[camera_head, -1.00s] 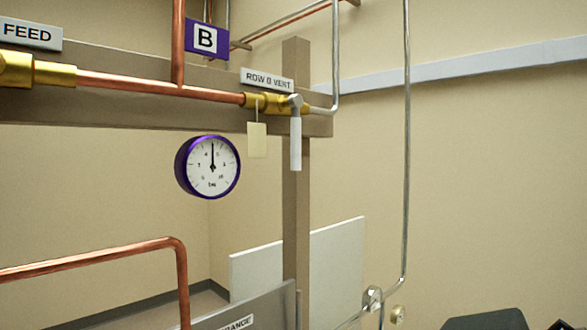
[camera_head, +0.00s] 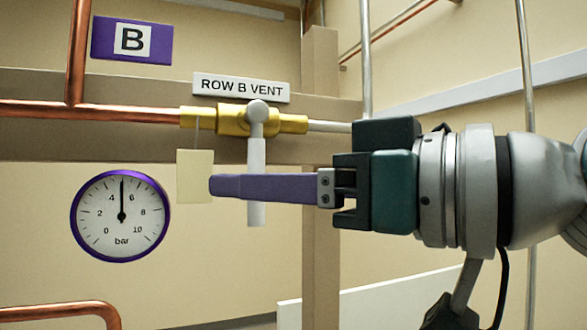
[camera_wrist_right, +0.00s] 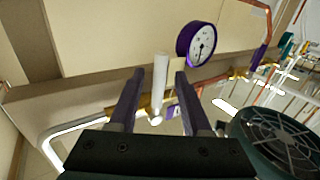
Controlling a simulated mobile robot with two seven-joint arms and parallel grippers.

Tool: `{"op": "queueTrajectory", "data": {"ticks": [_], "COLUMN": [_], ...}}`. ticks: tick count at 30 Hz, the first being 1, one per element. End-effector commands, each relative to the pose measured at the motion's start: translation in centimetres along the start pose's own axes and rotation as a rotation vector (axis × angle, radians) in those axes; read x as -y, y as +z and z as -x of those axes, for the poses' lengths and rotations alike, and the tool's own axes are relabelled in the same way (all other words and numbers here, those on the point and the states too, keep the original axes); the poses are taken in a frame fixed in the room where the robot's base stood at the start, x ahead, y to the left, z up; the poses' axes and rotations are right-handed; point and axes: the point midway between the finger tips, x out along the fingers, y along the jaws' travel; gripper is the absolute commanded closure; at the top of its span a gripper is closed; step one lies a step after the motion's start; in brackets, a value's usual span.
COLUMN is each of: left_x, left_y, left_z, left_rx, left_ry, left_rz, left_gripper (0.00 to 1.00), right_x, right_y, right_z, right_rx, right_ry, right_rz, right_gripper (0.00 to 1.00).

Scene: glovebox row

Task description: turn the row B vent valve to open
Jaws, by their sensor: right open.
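The row B vent valve has a brass body (camera_head: 235,121) on the pipe under the ROW B VENT label (camera_head: 241,87). Its pale lever (camera_head: 257,154) hangs straight down, across the pipe line. My right gripper (camera_head: 213,186) reaches in level from the right. One purple finger crosses in front of the lever and hides its middle; the other finger is hidden in the head view. In the right wrist view the lever (camera_wrist_right: 160,85) stands between the two open fingers (camera_wrist_right: 158,76), with gaps visible on both sides. My left gripper is not in view.
A blank cream tag (camera_head: 195,165) hangs from the valve beside the fingertip. A purple-rimmed gauge (camera_head: 121,216) reading about 5 bar is at lower left. A purple B sign (camera_head: 132,40) hangs above.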

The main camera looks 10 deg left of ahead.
Motion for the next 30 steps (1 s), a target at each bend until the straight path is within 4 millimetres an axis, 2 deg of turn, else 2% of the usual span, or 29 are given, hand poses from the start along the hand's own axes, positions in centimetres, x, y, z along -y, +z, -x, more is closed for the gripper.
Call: {"op": "queueTrajectory", "data": {"ticks": [3,6,10,17,30], "left_x": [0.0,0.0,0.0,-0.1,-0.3], "left_y": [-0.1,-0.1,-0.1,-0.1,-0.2], "left_z": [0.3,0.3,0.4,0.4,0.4], "left_rx": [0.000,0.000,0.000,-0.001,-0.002], "left_ry": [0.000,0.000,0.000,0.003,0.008], "left_rz": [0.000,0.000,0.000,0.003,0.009], "left_gripper": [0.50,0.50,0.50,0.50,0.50], "right_x": [0.1,0.0,0.1,0.0,0.0], "right_y": [-0.1,0.0,0.0,0.1,0.1], "right_z": [-2.1,-3.2,-3.9,-4.0,-3.9], "right_rx": [0.000,-0.001,0.001,0.002,0.002], "right_ry": [-0.002,-0.001,-0.001,0.000,0.000], "right_rz": [0.000,0.001,0.001,0.001,0.001], "right_gripper": [0.52,0.52,0.52,0.52,0.99]}}
